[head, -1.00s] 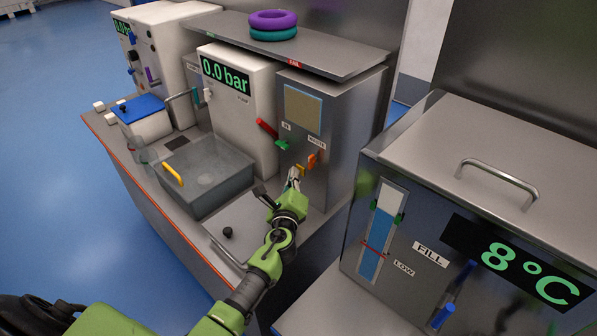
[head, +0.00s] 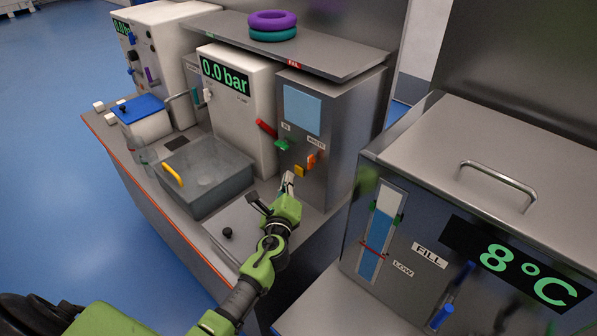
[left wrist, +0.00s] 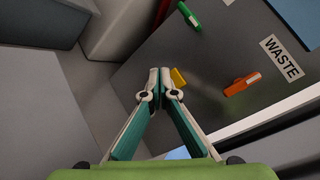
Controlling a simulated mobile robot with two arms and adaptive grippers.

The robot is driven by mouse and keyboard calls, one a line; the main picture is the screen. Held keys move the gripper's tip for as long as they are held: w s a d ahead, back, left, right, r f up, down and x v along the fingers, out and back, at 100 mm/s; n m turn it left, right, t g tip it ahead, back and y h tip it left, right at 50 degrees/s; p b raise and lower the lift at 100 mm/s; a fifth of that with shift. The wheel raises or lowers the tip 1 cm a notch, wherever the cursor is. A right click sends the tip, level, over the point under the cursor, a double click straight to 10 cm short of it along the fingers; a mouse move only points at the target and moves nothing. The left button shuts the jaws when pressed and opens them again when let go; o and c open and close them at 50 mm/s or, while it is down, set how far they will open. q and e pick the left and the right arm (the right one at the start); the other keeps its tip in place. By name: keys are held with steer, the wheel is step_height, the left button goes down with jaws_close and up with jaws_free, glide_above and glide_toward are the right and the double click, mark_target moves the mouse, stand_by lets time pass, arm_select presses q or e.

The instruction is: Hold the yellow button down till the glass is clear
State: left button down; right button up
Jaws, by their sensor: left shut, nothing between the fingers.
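The yellow button (head: 299,171) is on the front of the grey cabinet (head: 318,185), below the orange handle. It also shows in the left wrist view (left wrist: 178,77), just beyond my fingertips. The glass (head: 303,110) is a window in the upper front of the cabinet and looks evenly light blue. My left gripper (head: 289,178) is shut and empty, its tips a little short of and below the button, seemingly apart from it. In the left wrist view its closed fingers (left wrist: 160,72) point at the panel. I do not see my right gripper.
An orange handle (head: 311,160) by the WASTE label and a green handle (head: 281,144) sit close to the button. A red handle (head: 266,128) sticks out at the left. A clear tub (head: 205,180) with a yellow handle stands left of my arm. A large steel tank (head: 470,190) stands at the right.

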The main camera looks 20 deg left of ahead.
arm_select(q)
steer(key=s, duration=0.1)
steer(key=s+a, duration=0.1)
steer(key=s, duration=0.2)
steer(key=shift+s+a, duration=0.15)
steer(key=shift+a, duration=0.1)
steer(key=shift+f, duration=0.1)
stand_by(0.3)
